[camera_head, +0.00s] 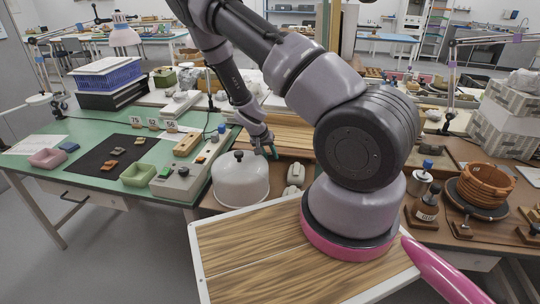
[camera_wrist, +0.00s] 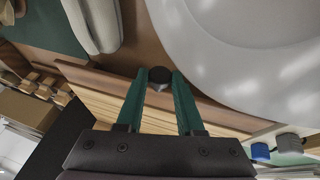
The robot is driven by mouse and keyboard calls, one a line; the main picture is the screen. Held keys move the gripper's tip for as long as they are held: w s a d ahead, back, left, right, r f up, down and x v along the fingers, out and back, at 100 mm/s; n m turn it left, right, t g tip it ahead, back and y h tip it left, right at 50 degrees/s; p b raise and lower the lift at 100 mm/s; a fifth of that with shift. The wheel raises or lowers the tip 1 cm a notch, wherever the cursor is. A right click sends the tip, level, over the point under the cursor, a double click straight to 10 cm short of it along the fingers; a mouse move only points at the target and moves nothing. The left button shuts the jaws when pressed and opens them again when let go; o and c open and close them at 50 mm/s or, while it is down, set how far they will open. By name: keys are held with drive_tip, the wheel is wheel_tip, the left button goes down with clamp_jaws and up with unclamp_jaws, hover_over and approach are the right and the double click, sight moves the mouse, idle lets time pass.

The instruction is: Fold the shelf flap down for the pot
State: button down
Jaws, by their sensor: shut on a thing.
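The shelf flap, a slatted light-wood panel (camera_head: 293,137), is behind the white dome in the head view; I cannot tell its exact angle. In the wrist view its slats (camera_wrist: 105,100) run below a brown edge board. My gripper (camera_head: 270,151) is at the flap's front side, just right of the dome's top. In the wrist view my gripper's teal fingers (camera_wrist: 159,82) close around a small dark round knob (camera_wrist: 158,75) at the flap's edge. The knob is hidden in the head view. A brown banded pot (camera_head: 486,184) stands on a dark round stand at the right.
A white dome with a black knob (camera_head: 240,182) stands close to my gripper; it also fills the upper right of the wrist view (camera_wrist: 250,40). Pale rounded objects (camera_head: 294,178) lie right of it. A green table (camera_head: 60,185) with sherds and trays is at left.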

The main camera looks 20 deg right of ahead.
idle(0.3)
drive_tip(key=shift+w+d+r+g+y, duration=0.2)
drive_tip(key=shift+w+r+g+y, duration=0.05)
drive_tip(key=shift+r+g+y, duration=0.4)
drive_tip(key=shift+w+r+g+y, duration=0.2)
drive_tip(key=shift+r+g+y, duration=0.15)
drive_tip(key=shift+r+g, duration=0.4)
drive_tip(key=shift+f, duration=0.15)
drive_tip(key=c, duration=0.8)
unclamp_jaws()
drive_tip(key=v, duration=1)
drive_tip(key=shift+w+r, duration=0.1)
drive_tip(key=shift+r, duration=0.35)
